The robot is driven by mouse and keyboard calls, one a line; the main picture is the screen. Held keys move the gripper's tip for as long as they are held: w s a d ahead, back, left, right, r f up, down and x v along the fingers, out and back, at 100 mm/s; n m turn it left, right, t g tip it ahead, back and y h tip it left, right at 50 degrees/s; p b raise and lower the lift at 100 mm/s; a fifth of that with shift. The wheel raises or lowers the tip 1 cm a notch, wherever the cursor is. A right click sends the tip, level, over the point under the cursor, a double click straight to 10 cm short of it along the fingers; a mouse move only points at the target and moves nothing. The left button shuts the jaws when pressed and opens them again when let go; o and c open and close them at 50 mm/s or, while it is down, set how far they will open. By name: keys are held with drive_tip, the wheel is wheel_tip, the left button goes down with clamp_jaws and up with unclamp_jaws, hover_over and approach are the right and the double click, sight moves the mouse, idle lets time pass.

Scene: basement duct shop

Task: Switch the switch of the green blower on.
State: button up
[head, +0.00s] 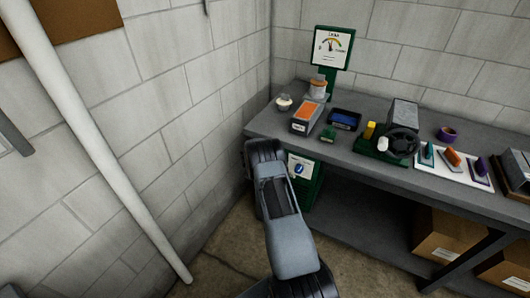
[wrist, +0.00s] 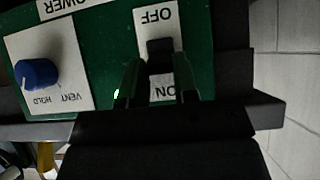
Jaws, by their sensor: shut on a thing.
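The green blower (head: 316,187) stands under the left end of the workbench, partly hidden by my arm. Its green panel (wrist: 108,45) fills much of the wrist view, upside down. The black switch (wrist: 160,52) sits on a white plate marked OFF above and ON below in that picture. The switch lever shows closer to the OFF word, but its exact tilt is hard to tell. My gripper (wrist: 158,66) is at the panel with one finger on each side of the switch, shut on it. The head view does not show the fingertips.
A blue knob (wrist: 37,75) on a plate marked HOLD and VENT is beside the switch. Cardboard boxes (head: 447,235) are below. A white pipe (head: 95,150) runs at left.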

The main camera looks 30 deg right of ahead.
drive_tip(key=shift+p, duration=0.4)
drive_tip(key=o, duration=0.9)
drive_tip(key=shift+r, duration=0.1)
drive_tip(key=v, duration=1.3)
drive_tip(key=shift+s+a+r, duration=0.15)
drive_tip(key=shift+r, duration=0.25)
